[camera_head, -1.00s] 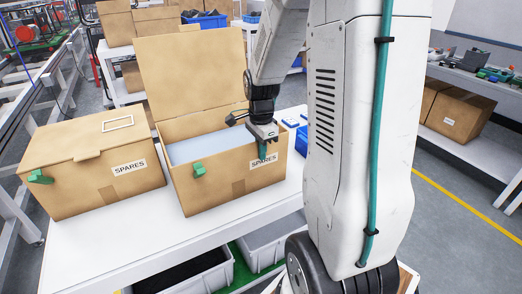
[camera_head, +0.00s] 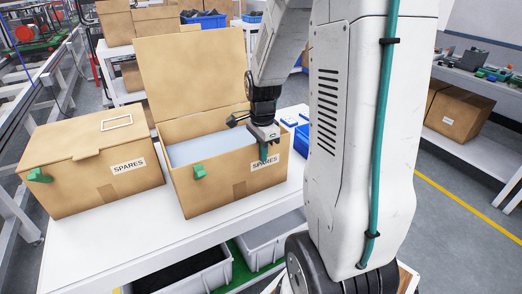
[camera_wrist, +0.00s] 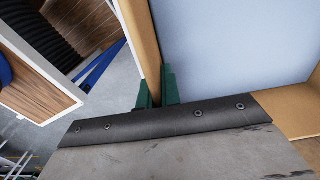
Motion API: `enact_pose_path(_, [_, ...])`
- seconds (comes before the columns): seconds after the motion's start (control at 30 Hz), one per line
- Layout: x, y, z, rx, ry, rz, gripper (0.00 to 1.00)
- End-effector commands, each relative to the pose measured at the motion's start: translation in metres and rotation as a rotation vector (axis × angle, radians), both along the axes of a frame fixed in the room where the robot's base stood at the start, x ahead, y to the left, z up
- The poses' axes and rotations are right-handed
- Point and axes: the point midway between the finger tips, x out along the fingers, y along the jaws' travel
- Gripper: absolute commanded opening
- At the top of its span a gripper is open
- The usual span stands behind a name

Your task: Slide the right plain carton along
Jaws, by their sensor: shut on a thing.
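The right carton (camera_head: 225,190) is brown cardboard with its lid (camera_head: 190,75) standing open at the back. A SPARES label and a green clip are on its front. A pale blue-grey surface (camera_head: 205,146) shows inside. My gripper (camera_head: 264,152) is at the top of the front wall, near its right end. In the wrist view its green fingers (camera_wrist: 157,88) sit on both sides of the cardboard wall (camera_wrist: 143,45), shut on it. The left carton (camera_head: 95,175) is closed, also labelled SPARES, with a narrow gap between the two.
Both cartons stand on a white table (camera_head: 110,240); its front left is bare. Blue bins (camera_head: 301,138) stand close to the right carton's right side. Grey bins (camera_head: 190,272) are below the table. Another bench (camera_head: 470,150) is at the far right.

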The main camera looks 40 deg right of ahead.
Motion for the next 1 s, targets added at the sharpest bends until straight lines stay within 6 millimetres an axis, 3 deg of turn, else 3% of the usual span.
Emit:
enact_pose_path(0.37, [-0.004,0.001,0.000,-0.001,-0.001,0.002,0.00])
enact_pose_path(0.4, [-0.004,0.001,0.000,-0.001,-0.001,0.002,0.17])
enact_pose_path(0.47, [-0.004,0.001,0.000,-0.001,-0.001,0.002,0.31])
enact_pose_path(0.77, [-0.004,0.001,0.002,0.000,0.000,0.001,0.31])
enact_pose_path(1.0, [-0.003,0.001,0.035,-0.002,-0.004,0.001,0.31])
